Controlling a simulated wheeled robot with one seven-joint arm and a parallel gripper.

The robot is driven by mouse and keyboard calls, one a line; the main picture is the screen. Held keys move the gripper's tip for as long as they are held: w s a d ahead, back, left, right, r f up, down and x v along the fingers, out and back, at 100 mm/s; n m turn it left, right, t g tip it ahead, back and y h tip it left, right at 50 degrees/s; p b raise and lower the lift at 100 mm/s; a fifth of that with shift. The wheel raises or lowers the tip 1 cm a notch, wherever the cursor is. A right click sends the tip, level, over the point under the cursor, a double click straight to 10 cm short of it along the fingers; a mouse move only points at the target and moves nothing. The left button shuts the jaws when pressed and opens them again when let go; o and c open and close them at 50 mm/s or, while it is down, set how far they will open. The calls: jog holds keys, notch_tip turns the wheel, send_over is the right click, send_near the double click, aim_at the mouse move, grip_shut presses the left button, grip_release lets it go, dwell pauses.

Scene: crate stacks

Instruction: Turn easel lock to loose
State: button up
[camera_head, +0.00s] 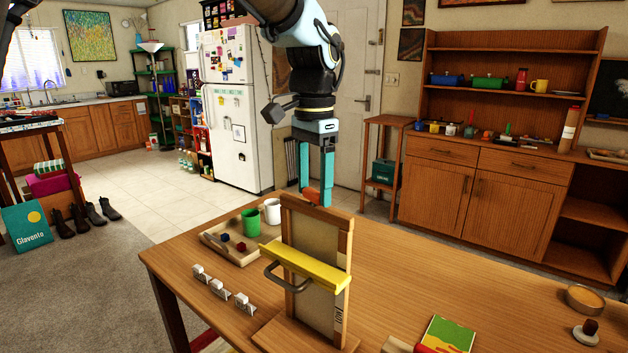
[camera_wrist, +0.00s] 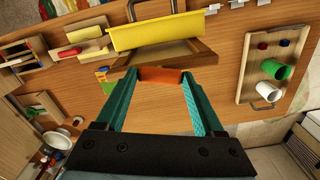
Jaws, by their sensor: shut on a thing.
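The wooden easel (camera_head: 342,260) stands on the table, with a yellow ledge (camera_head: 304,268) and a grey handle (camera_head: 288,284) across its front. The orange easel lock (camera_head: 312,194) is at the easel's top edge. My gripper (camera_head: 314,197) points down there, its teal fingers on either side of the lock. In the wrist view, my gripper (camera_wrist: 162,78) is shut on the orange lock (camera_wrist: 163,73), which spans between the fingertips. The easel's top (camera_wrist: 196,54) and yellow ledge (camera_wrist: 155,32) lie just beyond. The lock's setting cannot be read.
A wooden tray (camera_head: 238,256) with a green cup (camera_head: 251,222) and a white mug (camera_head: 272,211) stands left of the easel. Several small white holders (camera_head: 218,286) line the table's left side. A green-and-red booklet (camera_head: 448,335) lies at front right. The table's right middle is mostly clear.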

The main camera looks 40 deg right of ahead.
aim_at(314, 191)
jog(key=shift+n, duration=1.5)
jog(key=o, duration=1.4)
notch_tip(314, 191, up, 11)
jog(key=shift+f+b, duration=0.1)
jog(key=shift+b, duration=0.5)
